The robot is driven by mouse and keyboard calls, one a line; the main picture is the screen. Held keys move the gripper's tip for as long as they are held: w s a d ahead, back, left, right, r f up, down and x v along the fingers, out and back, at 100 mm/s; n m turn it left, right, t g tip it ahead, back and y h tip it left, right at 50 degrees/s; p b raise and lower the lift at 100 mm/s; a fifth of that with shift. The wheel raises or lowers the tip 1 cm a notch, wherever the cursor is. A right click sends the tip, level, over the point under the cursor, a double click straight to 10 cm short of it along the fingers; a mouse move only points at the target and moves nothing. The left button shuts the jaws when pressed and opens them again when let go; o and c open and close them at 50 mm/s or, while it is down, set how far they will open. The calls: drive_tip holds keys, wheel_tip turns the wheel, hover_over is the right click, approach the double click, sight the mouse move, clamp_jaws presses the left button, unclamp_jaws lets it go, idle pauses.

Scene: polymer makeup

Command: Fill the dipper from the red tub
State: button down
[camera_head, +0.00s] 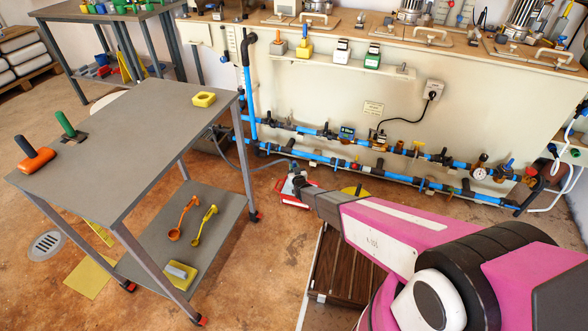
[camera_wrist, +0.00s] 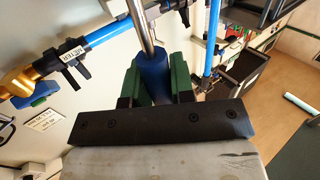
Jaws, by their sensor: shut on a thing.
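My gripper (camera_wrist: 155,80) has its two green finger pads closed on a blue handle (camera_wrist: 154,66) in the wrist view. A shiny metal shaft (camera_wrist: 146,32) runs up from the handle; I take this as the dipper, and its far end is out of that view. In the head view my gripper (camera_head: 299,182) is beyond the pink arm, at the red tub (camera_head: 291,200). The tub is low and red with pale contents, partly hidden by the gripper. I cannot tell whether the dipper's bowl is in the tub or holds anything.
A grey cart (camera_head: 150,130) stands at the left. An orange ladle (camera_head: 175,233) and a yellow ladle (camera_head: 199,238) lie on its lower shelf. Blue pipes (camera_head: 385,180) run along the wall behind the gripper.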

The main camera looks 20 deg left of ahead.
drive_tip(key=shift+r, duration=0.15)
drive_tip(key=shift+r, duration=5.15)
drive_tip(key=shift+d, duration=0.1)
drive_tip(key=shift+s+d+r+m+t, duration=0.15)
drive_tip(key=shift+d+r+m, duration=0.2)
drive_tip(key=shift+d, duration=0.2)
drive_tip(key=shift+w+d+r+m+t, duration=0.15)
drive_tip(key=shift+d+r+m, duration=0.1)
drive_tip(key=shift+d+r, duration=0.25)
drive_tip(key=shift+s, duration=0.1)
drive_tip(key=shift+s+d+m+t+y, duration=0.1)
drive_tip(key=shift+d+m+t+y, duration=0.4)
drive_tip(key=shift+d, duration=0.75)
drive_tip(key=shift+h, duration=0.3)
drive_tip(key=shift+d+f+m, duration=0.1)
drive_tip(key=shift+d+m, duration=0.6)
drive_tip(key=shift+d, duration=0.35)
